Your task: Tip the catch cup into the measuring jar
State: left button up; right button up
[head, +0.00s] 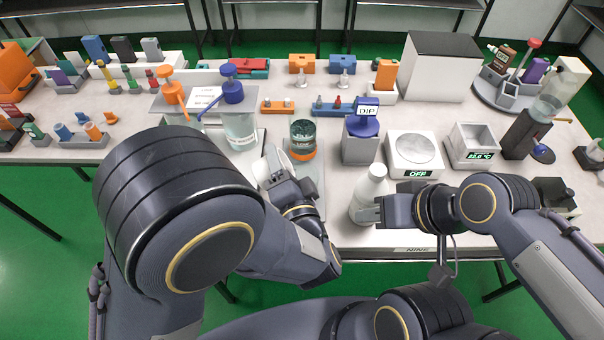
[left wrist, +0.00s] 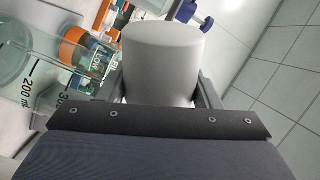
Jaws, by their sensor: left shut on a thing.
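My left gripper (head: 275,172) is shut on a pale grey-white cup, which I take to be the catch cup (head: 262,170). In the left wrist view the cup (left wrist: 162,60) sits between both fingers, tilted relative to the jar's markings. Its contents are hidden. The clear measuring jar (head: 240,130), near the cup, stands beneath the blue valve. In the left wrist view the jar (left wrist: 25,75) has black marks such as 200 mL. I see no stream. My right gripper (head: 375,211) is at a white bottle (head: 372,184); its grip is unclear.
A glass with dark liquid and an orange base (head: 303,152) stands close right of the left gripper. A blue-topped DIP block (head: 360,145), a scale (head: 414,152) and a grey box (head: 472,145) stand further right. Tube racks crowd the left.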

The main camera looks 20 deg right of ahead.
pick_arm(q)
jog(key=shift+d+m+p, duration=0.25)
jog(key=shift+m+p, duration=0.95)
jog(key=shift+p, duration=0.8)
dwell(3.8)
jog(key=shift+a+f+n+b, duration=0.2)
jog(key=shift+n+b, duration=0.7)
jog(key=shift+b, duration=0.05)
jog(key=shift+a+n+b, duration=0.1)
jog(key=shift+n+b, duration=0.25)
jog(key=shift+n, duration=0.15)
jog(key=shift+r+n, duration=0.15)
jog(key=shift+n, duration=0.15)
jog(key=shift+r, duration=0.1)
jog(key=shift+a, duration=0.1)
